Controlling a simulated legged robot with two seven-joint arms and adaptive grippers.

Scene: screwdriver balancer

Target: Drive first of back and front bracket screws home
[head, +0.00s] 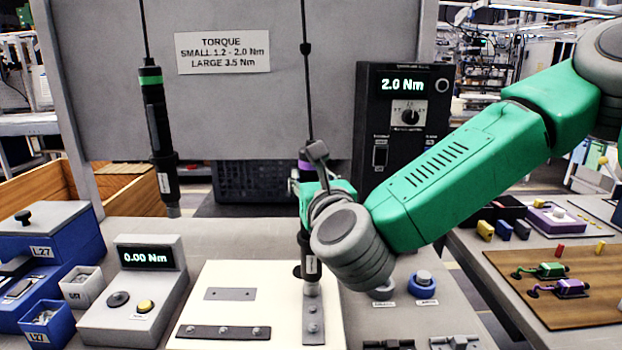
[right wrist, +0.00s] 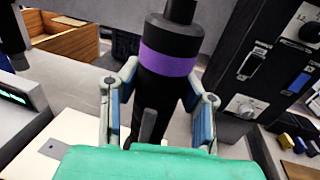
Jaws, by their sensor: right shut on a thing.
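My right gripper (head: 322,188) is shut on the purple-banded screwdriver (right wrist: 165,65), which hangs upright on its cable; in the right wrist view, my fingers (right wrist: 162,112) are on both sides of its body. In the head view, the driver's lower end (head: 311,262) is over the back end of the dark upright-running bracket (head: 313,338) on the white plate (head: 262,277). Two screw heads show on that bracket; whether the bit touches a screw is unclear. A long front bracket (head: 205,331) holds several screws. A small bracket (head: 230,294) lies behind it. My left gripper is not in view.
A green-banded driver (head: 158,125) hangs at the left. A grey meter (head: 146,257) reads 0.00 Nm, and the black controller (head: 400,105) reads 2.0 Nm. Blue bins (head: 48,325) stand at the left.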

